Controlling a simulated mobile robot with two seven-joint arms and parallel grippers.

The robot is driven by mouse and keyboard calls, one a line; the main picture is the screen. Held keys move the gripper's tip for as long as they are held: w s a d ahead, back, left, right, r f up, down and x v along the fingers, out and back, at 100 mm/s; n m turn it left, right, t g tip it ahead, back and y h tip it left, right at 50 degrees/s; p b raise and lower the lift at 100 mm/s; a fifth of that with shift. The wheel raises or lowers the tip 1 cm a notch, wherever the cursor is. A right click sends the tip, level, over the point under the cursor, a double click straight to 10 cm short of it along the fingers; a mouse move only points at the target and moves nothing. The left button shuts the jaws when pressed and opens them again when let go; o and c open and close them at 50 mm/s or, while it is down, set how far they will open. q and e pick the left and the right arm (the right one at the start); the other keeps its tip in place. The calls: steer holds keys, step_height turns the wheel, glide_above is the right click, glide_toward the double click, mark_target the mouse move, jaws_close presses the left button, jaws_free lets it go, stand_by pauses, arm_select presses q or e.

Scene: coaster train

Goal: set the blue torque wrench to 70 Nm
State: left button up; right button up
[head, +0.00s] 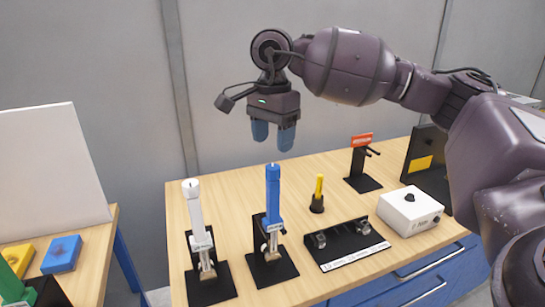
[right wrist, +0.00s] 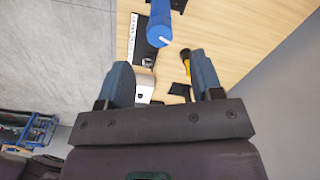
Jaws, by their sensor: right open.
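The blue torque wrench (head: 273,195) stands upright in a black stand (head: 271,268) on the wooden table, handle end up. My right gripper (head: 273,139) is open and empty above the top of the wrench, fingers pointing down, with a small gap between them and the wrench. In the right wrist view the blue wrench handle (right wrist: 159,24) shows beyond the open right gripper (right wrist: 162,72), not between the fingers. The scale on the wrench is too small to read. My left gripper is not in view.
A white wrench (head: 195,215) stands in a similar stand to the left. To the right are a yellow-handled tool (head: 318,190), a black fixture with a white label (head: 347,243), a white box with a knob (head: 410,210) and a black stand with a red sign (head: 362,165).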

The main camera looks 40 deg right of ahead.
mark_target(273, 166)
steer(key=shift+r, duration=2)
